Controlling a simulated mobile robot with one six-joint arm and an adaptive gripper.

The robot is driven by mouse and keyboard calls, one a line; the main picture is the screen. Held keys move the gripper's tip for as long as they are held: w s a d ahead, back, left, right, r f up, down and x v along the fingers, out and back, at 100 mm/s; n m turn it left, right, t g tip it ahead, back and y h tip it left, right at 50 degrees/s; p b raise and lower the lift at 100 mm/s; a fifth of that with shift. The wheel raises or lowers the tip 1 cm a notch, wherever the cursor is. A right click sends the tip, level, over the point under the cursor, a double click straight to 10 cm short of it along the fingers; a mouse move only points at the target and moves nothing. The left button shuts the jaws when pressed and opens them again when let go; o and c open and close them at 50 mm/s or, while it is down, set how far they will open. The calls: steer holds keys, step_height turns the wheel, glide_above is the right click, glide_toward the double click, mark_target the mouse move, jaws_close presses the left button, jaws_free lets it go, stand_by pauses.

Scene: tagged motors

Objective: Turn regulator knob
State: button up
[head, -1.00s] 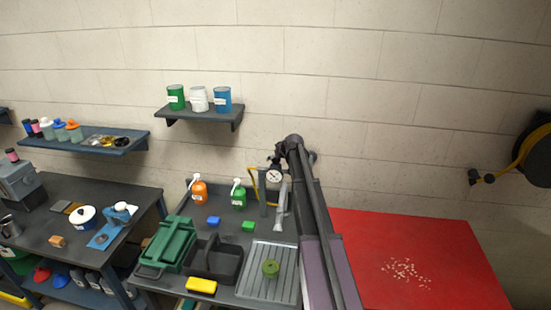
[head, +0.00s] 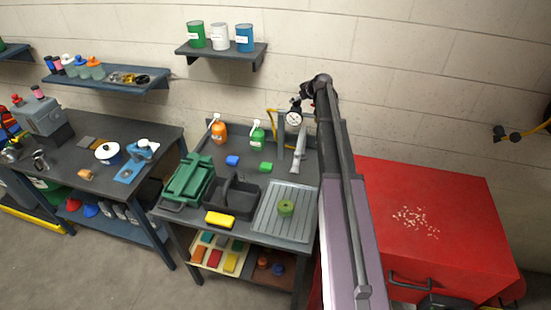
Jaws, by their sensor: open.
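The regulator shows as a round white-faced gauge (head: 293,118) near the wall at the back of the middle bench. A small dark part (head: 295,103) sits just above the dial; I cannot tell whether it is the knob. My arm rises from the bottom and ends at my gripper (head: 309,89), beside and slightly above the gauge. My gripper is open, small and dark here. Its fingertips are hard to make out, and I cannot tell whether it touches the regulator.
A yellow hose (head: 273,122) runs left of the gauge. Orange (head: 219,132) and green (head: 257,137) spray bottles stand left. A silver tool (head: 299,150) stands below the gauge. A green toolbox (head: 188,180) and grey tray (head: 270,222) occupy the bench. A red cabinet (head: 460,215) is right.

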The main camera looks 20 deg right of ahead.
steer(key=p+v, duration=0.8)
steer(key=v, duration=0.5)
steer(key=s+a+f+g+b, duration=0.2)
steer(key=s+a+f+b, duration=0.5)
steer(key=a+f, duration=0.2)
steer(key=s+a+f+m+g+b, duration=0.1)
steer(key=s+a+f+g+b, duration=0.2)
steer(key=a, duration=0.9)
steer(key=shift+s+f+b, duration=1.85)
steer(key=shift+s+f, duration=0.6)
steer(key=shift+f, duration=0.7)
steer(key=s+a+f+m+g+h+b, duration=0.1)
steer(key=s+a+f+b, duration=0.3)
steer(key=s+f+b, duration=0.2)
steer(key=s+a+f+m+g+h+b, duration=0.1)
steer(key=s+a+f+b, duration=0.4)
steer(key=s, duration=0.6)
steer(key=shift+f+g+b, duration=0.35)
steer(key=shift+f+g, duration=0.45)
steer(key=shift+f, duration=0.15)
